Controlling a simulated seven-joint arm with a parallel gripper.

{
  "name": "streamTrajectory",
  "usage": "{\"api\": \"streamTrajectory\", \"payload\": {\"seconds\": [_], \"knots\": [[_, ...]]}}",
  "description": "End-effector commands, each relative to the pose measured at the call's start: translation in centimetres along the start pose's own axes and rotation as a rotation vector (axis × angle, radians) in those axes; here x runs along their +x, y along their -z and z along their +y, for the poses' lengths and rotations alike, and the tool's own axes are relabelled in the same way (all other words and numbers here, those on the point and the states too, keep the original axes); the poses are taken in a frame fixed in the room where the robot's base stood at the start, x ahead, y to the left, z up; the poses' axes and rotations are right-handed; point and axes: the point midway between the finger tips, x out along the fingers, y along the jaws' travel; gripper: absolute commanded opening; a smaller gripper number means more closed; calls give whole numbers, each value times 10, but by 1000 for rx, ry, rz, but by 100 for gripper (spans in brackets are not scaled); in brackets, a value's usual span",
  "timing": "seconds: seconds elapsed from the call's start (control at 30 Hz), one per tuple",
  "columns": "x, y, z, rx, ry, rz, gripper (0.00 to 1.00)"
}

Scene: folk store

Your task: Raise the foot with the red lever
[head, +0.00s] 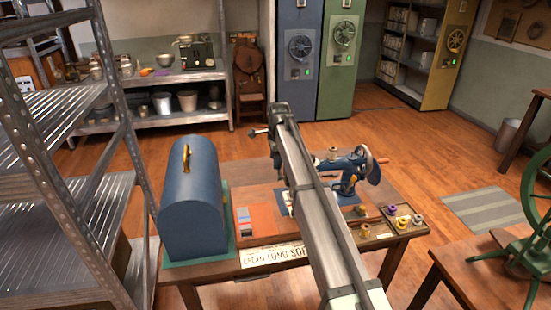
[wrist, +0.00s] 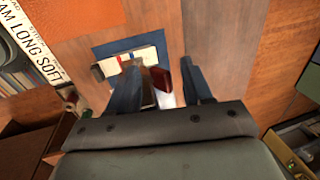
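A blue sewing machine (head: 352,172) stands on the wooden table (head: 190,288), partly hidden behind my arm in the head view. In the wrist view, a dark red piece (wrist: 161,78), which looks like the red lever, shows between the two dark fingers of my gripper (wrist: 158,63). A pale cloth with coloured marks (wrist: 128,60) lies beyond on a blue base. The foot cannot be made out.
A blue domed case (head: 192,205) stands at the table's left. Spools (head: 403,222) sit in a tray at the right. A sheet lettered "LONG SOFT" (head: 275,255) lies at the front edge. A metal shelf (head: 75,130) stands left, a green wheel (head: 535,200) right.

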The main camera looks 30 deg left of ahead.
Motion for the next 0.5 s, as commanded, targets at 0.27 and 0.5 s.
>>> {"api": "streamTrajectory", "payload": {"seconds": [0.27, 0.5], "knots": [[-1, 0, 0, 0, 0, 0, 49], [-10, 0, 1, 0, -1, 0, 49]]}}
